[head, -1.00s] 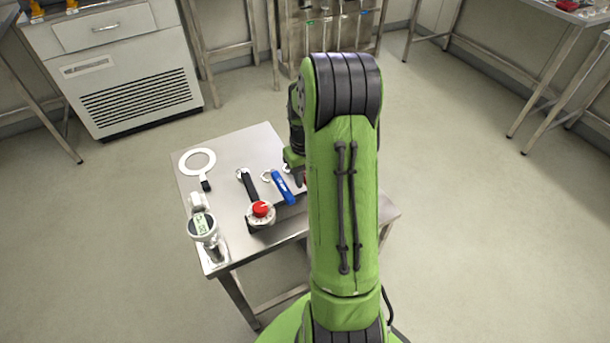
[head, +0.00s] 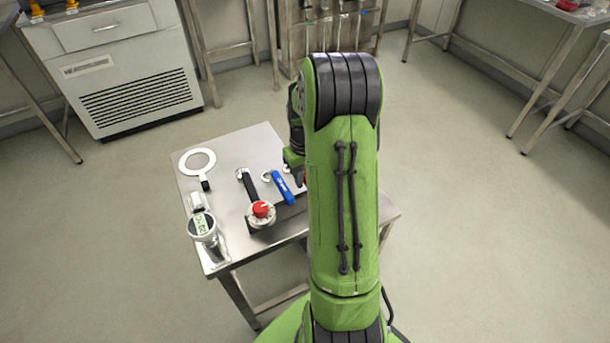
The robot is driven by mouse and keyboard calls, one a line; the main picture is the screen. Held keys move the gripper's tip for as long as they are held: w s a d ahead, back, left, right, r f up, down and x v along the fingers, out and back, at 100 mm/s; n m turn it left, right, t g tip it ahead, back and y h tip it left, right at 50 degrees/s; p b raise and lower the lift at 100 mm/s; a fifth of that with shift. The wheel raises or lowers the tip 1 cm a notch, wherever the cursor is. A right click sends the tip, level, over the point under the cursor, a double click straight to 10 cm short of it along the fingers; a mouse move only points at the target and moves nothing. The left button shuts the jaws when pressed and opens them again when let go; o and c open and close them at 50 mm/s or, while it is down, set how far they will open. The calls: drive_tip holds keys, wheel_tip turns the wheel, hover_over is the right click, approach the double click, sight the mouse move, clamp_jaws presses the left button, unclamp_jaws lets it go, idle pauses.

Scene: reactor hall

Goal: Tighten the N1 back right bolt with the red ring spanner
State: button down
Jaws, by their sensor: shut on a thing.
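My gripper (head: 299,179) shows only in part at the left edge of my green arm, low over the right side of the steel table. The rest of it is hidden behind the arm. A small bit of red (head: 305,179) shows at its fingers, fitting the red ring spanner, and the gripper is shut on it. The spanner's ring end cannot be made out clearly. The N1 back right bolt is not visible; my arm covers that part of the table.
Open floor surrounds the table.

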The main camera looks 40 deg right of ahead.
wheel_tip(320, 180, up, 7)
drive_tip(key=p, duration=0.6)
drive_tip(key=shift+r, duration=0.2)
drive_tip(key=shift+f, duration=0.2)
